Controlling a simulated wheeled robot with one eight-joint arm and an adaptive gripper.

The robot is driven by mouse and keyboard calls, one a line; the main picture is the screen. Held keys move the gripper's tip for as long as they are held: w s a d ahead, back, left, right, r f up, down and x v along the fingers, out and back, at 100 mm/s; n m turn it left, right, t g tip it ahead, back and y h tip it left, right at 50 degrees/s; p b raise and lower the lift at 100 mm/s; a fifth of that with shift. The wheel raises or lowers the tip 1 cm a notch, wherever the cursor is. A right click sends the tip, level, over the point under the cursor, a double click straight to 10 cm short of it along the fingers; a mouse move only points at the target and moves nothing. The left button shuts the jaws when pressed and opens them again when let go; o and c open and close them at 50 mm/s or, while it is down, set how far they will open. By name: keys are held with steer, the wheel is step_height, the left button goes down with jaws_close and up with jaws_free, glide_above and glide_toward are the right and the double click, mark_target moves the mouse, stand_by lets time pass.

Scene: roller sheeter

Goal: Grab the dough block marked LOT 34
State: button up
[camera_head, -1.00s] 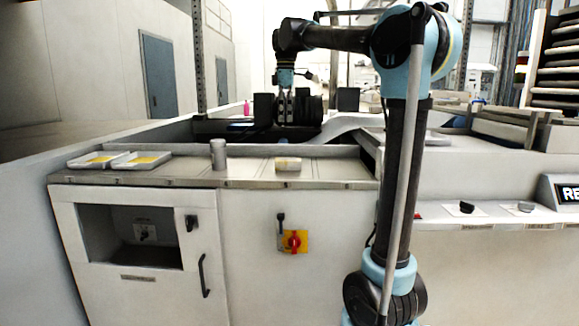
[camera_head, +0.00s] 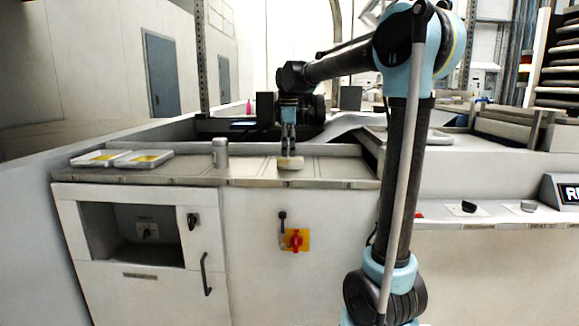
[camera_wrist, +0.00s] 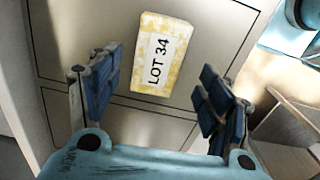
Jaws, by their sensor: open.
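The dough block marked LOT 34 (camera_wrist: 161,52) is a pale yellow block with a white label. In the wrist view it lies on the counter, ahead of and roughly between my finger pads. My gripper (camera_wrist: 158,95) is open and empty, its blue pads spread to either side, with a gap to the block. In the head view the block (camera_head: 290,163) sits on the counter top, and my gripper (camera_head: 288,151) points down just above or behind it. Whether the fingertips are level with the block cannot be told there.
A grey metal canister (camera_head: 220,153) stands left of the block. Two shallow trays with yellow contents, the nearer one (camera_head: 143,160) among them, lie further left. The counter (camera_head: 250,177) is clear around the block. A raised ledge (camera_head: 330,150) runs along its back.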

mark_target(290, 159)
steer(key=shift+w+d+f, duration=0.1)
steer(key=shift+f, duration=1.1)
steer(key=shift+w+d+f, duration=0.1)
steer(key=shift+f, duration=1.05)
steer(key=shift+c, duration=0.3)
steer(key=c, duration=1.3)
